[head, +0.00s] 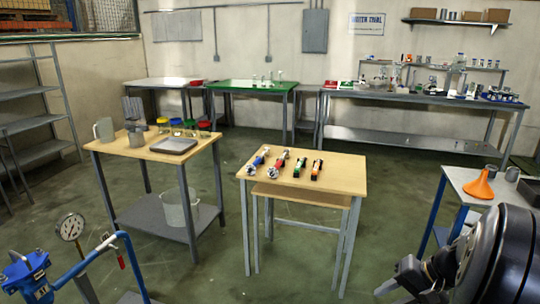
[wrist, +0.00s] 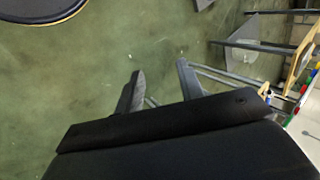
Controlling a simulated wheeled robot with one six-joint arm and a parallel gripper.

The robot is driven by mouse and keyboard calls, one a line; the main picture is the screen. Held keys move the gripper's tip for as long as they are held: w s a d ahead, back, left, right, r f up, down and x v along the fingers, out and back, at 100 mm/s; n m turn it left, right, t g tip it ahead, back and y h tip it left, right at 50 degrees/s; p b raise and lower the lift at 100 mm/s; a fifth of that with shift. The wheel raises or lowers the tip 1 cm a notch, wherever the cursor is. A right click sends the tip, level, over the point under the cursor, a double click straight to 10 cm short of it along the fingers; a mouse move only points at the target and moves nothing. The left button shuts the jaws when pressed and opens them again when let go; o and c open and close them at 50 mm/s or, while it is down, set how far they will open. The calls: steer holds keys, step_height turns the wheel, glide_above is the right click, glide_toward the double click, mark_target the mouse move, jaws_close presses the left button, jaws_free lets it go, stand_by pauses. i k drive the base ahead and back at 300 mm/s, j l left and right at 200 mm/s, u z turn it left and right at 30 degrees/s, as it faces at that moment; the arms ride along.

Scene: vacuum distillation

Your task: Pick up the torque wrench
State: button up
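Several wrench-like tools lie side by side on the wooden table (head: 340,175) in the middle of the head view. They have a blue handle (head: 261,157), a red handle (head: 281,160), a green handle (head: 299,167) and an orange handle (head: 316,169). I cannot tell which one is the torque wrench. My gripper (wrist: 160,88) is open and empty above the floor, its two fingers apart. In the head view my arm is at the lower right, in front of and away from this table.
A second wooden table (head: 140,148) stands left with jugs, a grey scale (head: 174,145) and coloured-lid containers. A side table at right holds an orange funnel (head: 481,185). A blue pipe with a gauge (head: 70,227) is at lower left. Floor between the tables is clear.

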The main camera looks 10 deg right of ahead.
mark_target(281, 161)
steer(key=i, duration=0.6)
steer(key=i+l+u, duration=0.1)
steer(key=i, duration=0.45)
steer(key=i+u, duration=0.1)
steer(key=i, duration=0.5)
steer(key=i+l, duration=0.2)
steer(key=i, duration=0.35)
steer(key=i+l+u, duration=0.1)
steer(key=i, duration=0.5)
